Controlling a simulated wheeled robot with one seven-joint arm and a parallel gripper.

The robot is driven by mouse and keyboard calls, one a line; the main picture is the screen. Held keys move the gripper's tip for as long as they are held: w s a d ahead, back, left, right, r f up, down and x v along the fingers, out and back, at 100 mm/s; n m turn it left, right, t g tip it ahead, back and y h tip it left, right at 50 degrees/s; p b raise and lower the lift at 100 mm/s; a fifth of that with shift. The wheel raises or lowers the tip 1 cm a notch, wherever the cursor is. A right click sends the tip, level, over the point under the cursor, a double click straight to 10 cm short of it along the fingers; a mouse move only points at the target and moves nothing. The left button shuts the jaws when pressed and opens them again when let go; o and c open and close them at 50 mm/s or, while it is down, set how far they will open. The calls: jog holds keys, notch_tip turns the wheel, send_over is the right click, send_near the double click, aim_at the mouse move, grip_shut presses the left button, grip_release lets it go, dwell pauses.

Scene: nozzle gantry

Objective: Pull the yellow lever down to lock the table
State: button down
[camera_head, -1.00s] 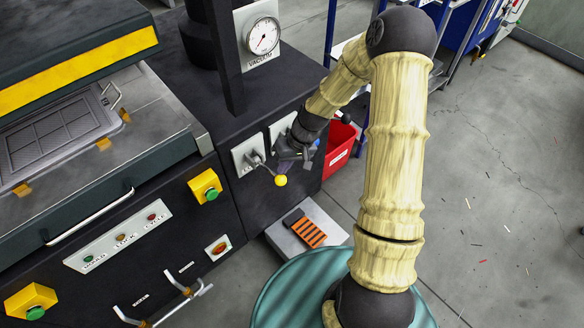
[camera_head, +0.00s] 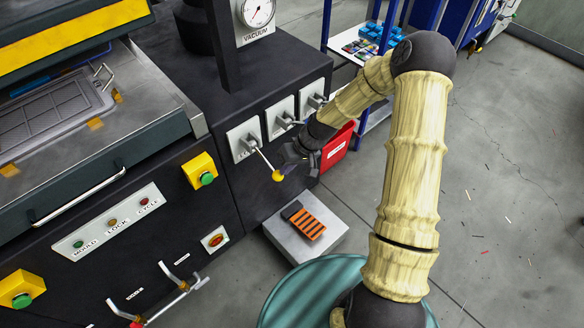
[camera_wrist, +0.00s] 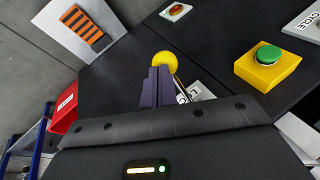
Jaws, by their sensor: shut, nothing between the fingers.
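The yellow lever is a thin metal rod with a yellow ball knob (camera_head: 278,176). It slants down and to the right from its pale switch plate (camera_head: 243,141) on the black cabinet front. My gripper (camera_head: 292,158) is just right of the rod and above the knob. In the wrist view the closed fingers (camera_wrist: 158,84) point at the yellow ball (camera_wrist: 165,62), which shows just beyond their tips. The fingers are shut together with nothing between them. Whether they touch the ball or rod cannot be told. They hide part of the rod in the wrist view.
Two similar plates with switches (camera_head: 281,117) stand right of the lever. A floor pedal with orange stripes (camera_head: 309,223) lies below on a grey plate. A red bin (camera_head: 337,148) is beyond my gripper. A yellow box with a green button (camera_head: 202,171) is to the left.

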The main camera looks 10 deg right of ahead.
jog(key=f+b, duration=0.1)
jog(key=f, duration=0.1)
jog(key=f+b, duration=0.1)
jog(key=f, duration=0.1)
jog(key=shift+w+a+f, duration=0.15)
jog(key=shift+w+f, duration=0.05)
jog(key=shift+f, duration=0.2)
jog(key=shift+s+f, duration=0.1)
jog(key=shift+s, duration=0.05)
